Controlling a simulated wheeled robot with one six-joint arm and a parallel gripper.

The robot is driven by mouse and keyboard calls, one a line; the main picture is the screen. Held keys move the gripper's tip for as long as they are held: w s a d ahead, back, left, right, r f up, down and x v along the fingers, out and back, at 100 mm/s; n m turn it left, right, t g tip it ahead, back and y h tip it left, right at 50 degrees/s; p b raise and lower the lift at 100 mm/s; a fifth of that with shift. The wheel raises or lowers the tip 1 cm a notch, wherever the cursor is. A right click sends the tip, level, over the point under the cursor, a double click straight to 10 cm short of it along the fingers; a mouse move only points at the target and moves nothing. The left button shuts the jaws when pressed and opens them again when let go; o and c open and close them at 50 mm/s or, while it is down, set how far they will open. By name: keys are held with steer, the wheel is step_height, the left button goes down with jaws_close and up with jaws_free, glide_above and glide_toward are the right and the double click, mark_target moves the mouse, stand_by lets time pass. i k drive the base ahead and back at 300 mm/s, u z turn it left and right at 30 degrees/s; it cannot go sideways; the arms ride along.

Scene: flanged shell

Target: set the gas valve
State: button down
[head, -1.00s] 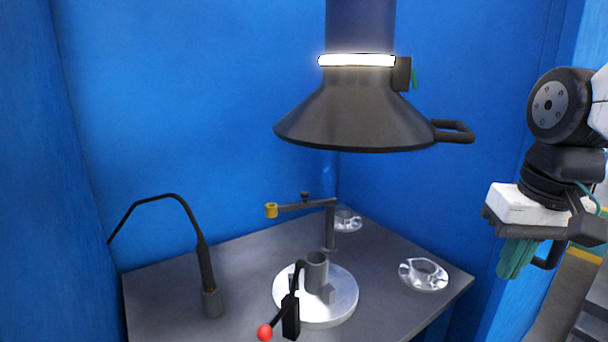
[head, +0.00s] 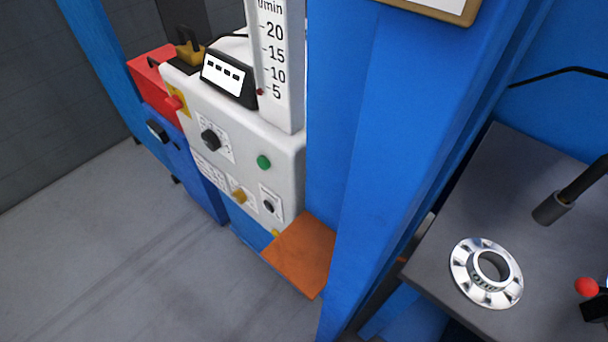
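A white machine cabinet (head: 228,140) stands at the upper middle of the head view. A tall white flow scale (head: 278,70) marked in "/min" with 5, 10, 15 and 20 rises from it, with a small red mark near 5. The cabinet front carries a black knob (head: 211,140), a yellow knob (head: 239,195), a smaller dark knob (head: 268,206) and a green button (head: 263,162). The panel labels are too small to read, so I cannot tell which control is the gas valve. My gripper is not in view.
A blue post (head: 370,170) separates the cabinet from a dark table (head: 455,255) bearing a flanged metal ring (head: 486,272). An orange shelf (head: 302,254) juts out below the cabinet. A red box (head: 153,75) stands behind it. Grey floor (head: 120,240) at left is clear.

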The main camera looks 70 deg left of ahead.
mark_target(241, 196)
steer(key=u, duration=2.25)
